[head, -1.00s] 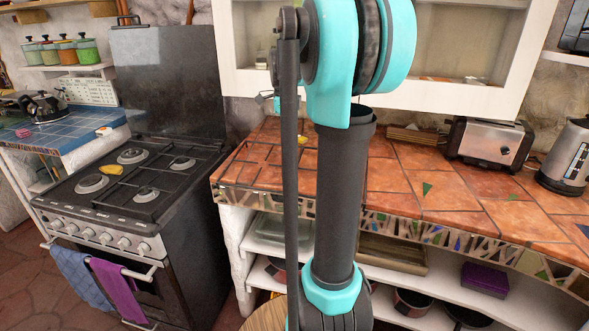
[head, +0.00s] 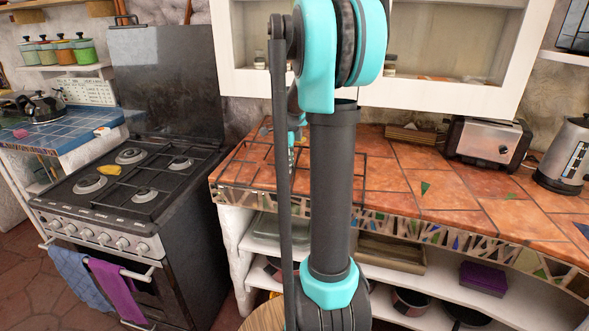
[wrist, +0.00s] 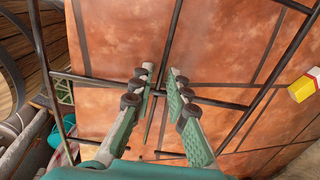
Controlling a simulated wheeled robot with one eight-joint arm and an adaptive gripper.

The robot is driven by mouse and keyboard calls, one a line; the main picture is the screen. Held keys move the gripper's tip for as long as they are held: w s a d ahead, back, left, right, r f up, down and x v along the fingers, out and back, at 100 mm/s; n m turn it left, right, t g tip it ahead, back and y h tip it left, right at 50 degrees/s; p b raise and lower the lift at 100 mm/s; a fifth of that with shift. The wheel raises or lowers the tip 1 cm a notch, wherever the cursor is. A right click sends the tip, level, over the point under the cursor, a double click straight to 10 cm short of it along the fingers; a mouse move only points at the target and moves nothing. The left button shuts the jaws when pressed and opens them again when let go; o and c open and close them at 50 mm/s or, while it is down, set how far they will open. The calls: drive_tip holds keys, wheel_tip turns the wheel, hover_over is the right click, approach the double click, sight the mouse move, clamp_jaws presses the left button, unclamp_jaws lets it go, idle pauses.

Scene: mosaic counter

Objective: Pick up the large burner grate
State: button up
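A black wire grate (head: 250,163) is over the left end of the orange tiled counter, partly behind my arm in the head view. Its thin bars cross the wrist view, with one long bar (wrist: 176,33) running between my fingertips. My gripper (wrist: 164,78) is open, its green fingers parted on either side of that bar. I cannot tell whether the fingers touch it. In the head view my gripper (head: 291,150) is small and mostly hidden behind my arm. Another dark grate (head: 127,190) lies on the stove top.
The stove (head: 110,215) stands left of the counter (head: 440,190). A toaster (head: 488,142) and kettle (head: 566,155) stand at the right. A white cabinet (head: 440,95) hangs above. A yellow and red item (wrist: 303,88) lies right of my fingers. The middle counter is clear.

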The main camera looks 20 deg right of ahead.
drive_tip(key=shift+c, duration=0.3)
clamp_jaws()
drive_tip(key=shift+r, duration=0.15)
